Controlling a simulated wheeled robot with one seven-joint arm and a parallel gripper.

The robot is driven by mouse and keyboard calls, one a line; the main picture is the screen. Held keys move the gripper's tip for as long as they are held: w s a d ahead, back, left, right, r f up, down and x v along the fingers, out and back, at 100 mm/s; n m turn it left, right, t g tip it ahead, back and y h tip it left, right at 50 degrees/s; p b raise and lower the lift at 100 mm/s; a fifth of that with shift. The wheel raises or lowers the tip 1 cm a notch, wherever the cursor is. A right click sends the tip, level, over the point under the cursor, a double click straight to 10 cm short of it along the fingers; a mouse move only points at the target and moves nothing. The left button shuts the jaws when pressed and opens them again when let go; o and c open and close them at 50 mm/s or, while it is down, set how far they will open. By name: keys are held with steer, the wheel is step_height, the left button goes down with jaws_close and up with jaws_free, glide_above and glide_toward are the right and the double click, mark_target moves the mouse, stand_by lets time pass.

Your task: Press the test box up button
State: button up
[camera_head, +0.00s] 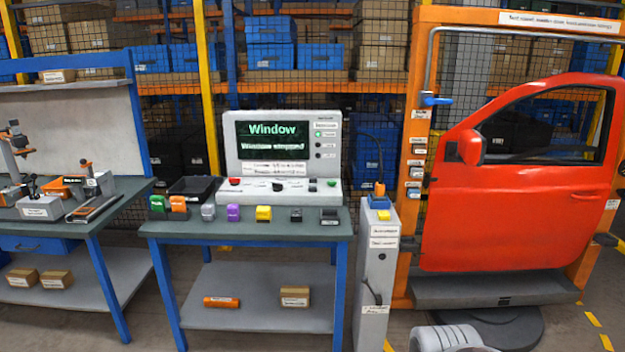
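The test box (283,152) is a light grey console on the middle table. Its dark screen (272,140) shows green text that reads "Window" with a line below like "Window stopped". The labels are too small to read, so I cannot tell which is the up button. A lit green lamp (318,134) is at the screen's right. My gripper is not in view; a light grey part of my arm shows at the bottom right.
A red car door (520,190) hangs in an orange frame at right. A workbench (120,195) stands at left.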

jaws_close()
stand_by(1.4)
